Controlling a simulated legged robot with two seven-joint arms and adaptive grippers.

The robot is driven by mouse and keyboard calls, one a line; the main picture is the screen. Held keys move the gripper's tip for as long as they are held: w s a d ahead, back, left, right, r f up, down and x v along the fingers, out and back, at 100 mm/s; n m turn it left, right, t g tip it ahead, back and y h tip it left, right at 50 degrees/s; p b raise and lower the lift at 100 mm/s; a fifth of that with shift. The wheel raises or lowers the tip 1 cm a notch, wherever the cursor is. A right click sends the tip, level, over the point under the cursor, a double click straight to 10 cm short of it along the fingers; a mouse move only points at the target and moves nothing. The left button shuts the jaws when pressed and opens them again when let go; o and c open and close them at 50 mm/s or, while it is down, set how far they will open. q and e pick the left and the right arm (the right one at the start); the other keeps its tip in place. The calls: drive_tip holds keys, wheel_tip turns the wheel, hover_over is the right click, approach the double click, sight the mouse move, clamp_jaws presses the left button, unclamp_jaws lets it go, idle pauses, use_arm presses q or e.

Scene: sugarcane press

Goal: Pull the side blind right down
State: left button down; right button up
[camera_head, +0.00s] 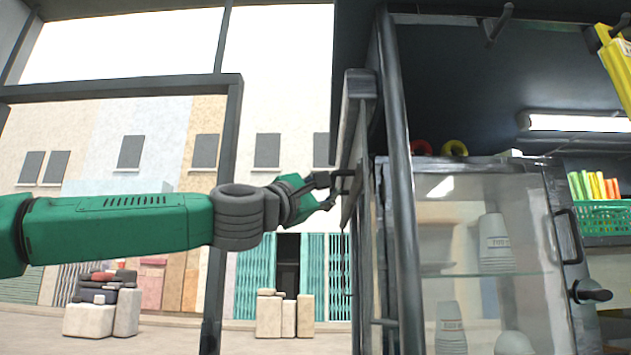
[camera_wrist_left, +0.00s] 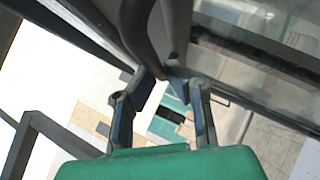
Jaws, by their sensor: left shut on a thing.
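The side blind (camera_head: 357,100) shows nearly edge-on in the head view, as a narrow grey panel beside a dark upright post. A small dark handle (camera_head: 345,174) sticks out from its left side. My left gripper (camera_head: 331,190) reaches in from the left and is shut on this handle. In the left wrist view, the fingertips of my left gripper (camera_wrist_left: 164,80) meet at a grey curved bar (camera_wrist_left: 152,35), which looks like the handle. The fingers hide part of the grip. My right gripper is not in view.
A dark post (camera_head: 400,190) stands right of the blind. Beyond it is a glass cabinet (camera_head: 480,260) holding cups, with a dark door handle (camera_head: 568,235). A green basket (camera_head: 603,217) sits at the far right. Another dark frame (camera_head: 225,150) stands behind my left arm.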

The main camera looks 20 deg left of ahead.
use_arm(q)
wheel_tip(320, 180, down, 18)
drive_tip(key=d+b, duration=0.1)
drive_tip(key=b, duration=1.2)
drive_tip(key=shift+s+d+f+m+h+b, duration=0.2)
drive_tip(key=shift+s+m+h+b, duration=0.1)
drive_tip(key=shift+h, duration=0.1)
drive_tip(key=c, duration=1.9)
unclamp_jaws()
drive_tip(key=o, duration=0.3)
drive_tip(key=shift+d+r, duration=0.1)
drive_tip(key=shift+d, duration=0.15)
drive_tip(key=v, duration=1.1)
drive_tip(key=shift+s+a, duration=0.15)
drive_tip(key=shift+s, duration=0.15)
